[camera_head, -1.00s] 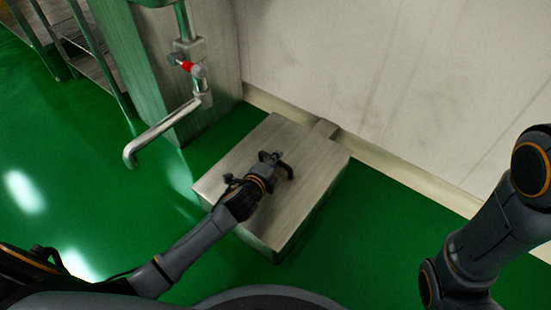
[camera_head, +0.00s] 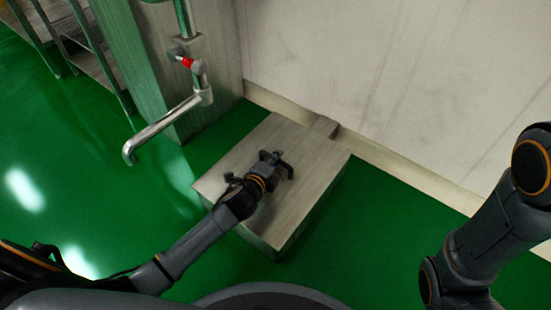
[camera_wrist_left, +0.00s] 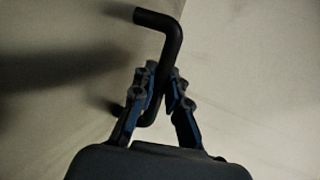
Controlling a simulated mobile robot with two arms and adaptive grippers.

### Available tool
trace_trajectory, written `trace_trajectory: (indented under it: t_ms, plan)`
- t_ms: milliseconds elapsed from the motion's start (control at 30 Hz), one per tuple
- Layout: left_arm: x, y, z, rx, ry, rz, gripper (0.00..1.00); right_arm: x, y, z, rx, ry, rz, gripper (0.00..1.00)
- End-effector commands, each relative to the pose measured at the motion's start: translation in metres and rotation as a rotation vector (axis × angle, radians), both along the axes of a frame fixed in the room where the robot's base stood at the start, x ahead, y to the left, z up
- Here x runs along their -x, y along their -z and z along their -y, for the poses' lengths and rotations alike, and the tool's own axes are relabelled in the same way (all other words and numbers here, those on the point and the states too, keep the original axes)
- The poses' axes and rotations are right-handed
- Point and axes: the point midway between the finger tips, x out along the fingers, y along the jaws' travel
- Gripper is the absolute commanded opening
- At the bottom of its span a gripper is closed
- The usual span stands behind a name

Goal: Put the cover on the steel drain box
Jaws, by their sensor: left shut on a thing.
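The steel drain box (camera_head: 292,247) stands on the green floor against the wall. Its flat grey cover (camera_head: 240,165) lies on top of it, and the edges of the two look lined up. My left gripper (camera_head: 280,165) is over the middle of the cover. In the left wrist view the left gripper (camera_wrist_left: 160,92) is shut on the black bent handle (camera_wrist_left: 172,40) of the cover. My right arm shows at the right edge, but its gripper is out of view.
A steel cabinet (camera_head: 215,70) with a bent pipe (camera_head: 160,130) and a red-marked valve (camera_head: 187,62) stands left of the box. A white wall (camera_head: 380,80) is behind. Shelving (camera_head: 75,45) is at the upper left. Green floor is open on the left.

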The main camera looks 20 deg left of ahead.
Motion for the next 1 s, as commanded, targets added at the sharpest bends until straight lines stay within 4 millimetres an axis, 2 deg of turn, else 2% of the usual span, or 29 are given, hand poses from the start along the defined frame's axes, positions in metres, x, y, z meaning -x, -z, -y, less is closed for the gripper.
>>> trace_trajectory:
  t_ms: [233, 267, 300, 367, 400, 767, 867, 1000]
  plan:
    - [-0.001, 0.002, 0.0, 0.003, 0.001, 0.007, 0.0, 0.0, 0.003, 0.0, 0.0, 0.0, -0.001, 0.37]
    - [-0.001, 0.001, 0.0, 0.003, 0.001, 0.007, 0.17, 0.0, 0.002, 0.0, 0.0, 0.0, -0.001, 0.37]
    - [-0.001, 0.001, 0.0, 0.002, 0.001, 0.007, 0.25, 0.0, 0.002, 0.0, 0.0, 0.0, -0.001, 0.37]
    - [-0.001, 0.001, 0.0, 0.002, 0.001, 0.006, 0.38, 0.0, 0.002, 0.0, 0.0, 0.0, -0.001, 0.37]
    - [-0.001, 0.002, 0.0, 0.002, 0.001, 0.005, 0.4, 0.0, 0.002, 0.0, 0.0, 0.0, -0.001, 0.37]
    - [0.005, 0.005, -0.001, -0.001, 0.0, -0.004, 0.4, -0.001, 0.003, 0.0, -0.002, -0.001, -0.004, 0.37]
    - [0.017, 0.001, -0.002, -0.001, 0.0, -0.004, 0.4, -0.001, 0.002, 0.0, -0.001, -0.001, -0.003, 0.37]
    - [0.043, -0.009, -0.005, -0.001, 0.001, -0.003, 0.4, 0.0, 0.002, 0.0, 0.0, -0.001, -0.001, 0.37]
